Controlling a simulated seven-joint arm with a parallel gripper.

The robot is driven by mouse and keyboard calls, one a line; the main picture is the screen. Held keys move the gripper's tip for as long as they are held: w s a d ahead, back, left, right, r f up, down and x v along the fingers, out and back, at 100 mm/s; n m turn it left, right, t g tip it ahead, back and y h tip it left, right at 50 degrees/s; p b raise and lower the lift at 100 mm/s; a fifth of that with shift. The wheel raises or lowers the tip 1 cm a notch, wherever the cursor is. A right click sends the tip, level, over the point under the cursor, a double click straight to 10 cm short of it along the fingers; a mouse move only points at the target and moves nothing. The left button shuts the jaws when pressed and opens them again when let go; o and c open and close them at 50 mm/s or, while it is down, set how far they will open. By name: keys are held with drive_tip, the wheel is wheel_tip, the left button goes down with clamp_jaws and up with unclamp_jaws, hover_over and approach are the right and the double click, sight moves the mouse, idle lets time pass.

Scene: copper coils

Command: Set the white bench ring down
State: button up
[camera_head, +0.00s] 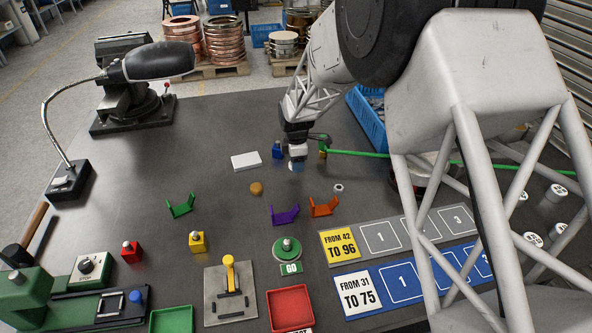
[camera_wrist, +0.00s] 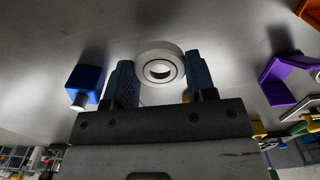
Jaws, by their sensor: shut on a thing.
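The white bench ring (camera_wrist: 160,49) is a short pale ring with a dark-edged hole, seen in the wrist view. It sits between the two blue fingertips of my gripper (camera_wrist: 158,82), which is shut on it. In the head view my gripper (camera_head: 297,165) points down over the dark bench (camera_head: 215,225), near its far middle. There the ring is mostly hidden by the fingers. I cannot tell for sure whether the ring touches the bench or hangs just above it.
A blue block with a knob (camera_wrist: 84,84) stands close left of my gripper. A white slab (camera_head: 246,161), a brown disc (camera_head: 256,188), a purple cradle (camera_head: 284,215), an orange cradle (camera_head: 323,206) and a small grey-white piece (camera_head: 338,188) lie nearby. Bare bench lies farther left.

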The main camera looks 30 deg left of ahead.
sight(296, 176)
drive_tip(key=shift+f, duration=1.85)
drive_tip(key=shift+f, duration=0.1)
drive_tip(key=o, duration=1)
wheel_tip(296, 176, up, 12)
drive_tip(key=shift+r, duration=0.1)
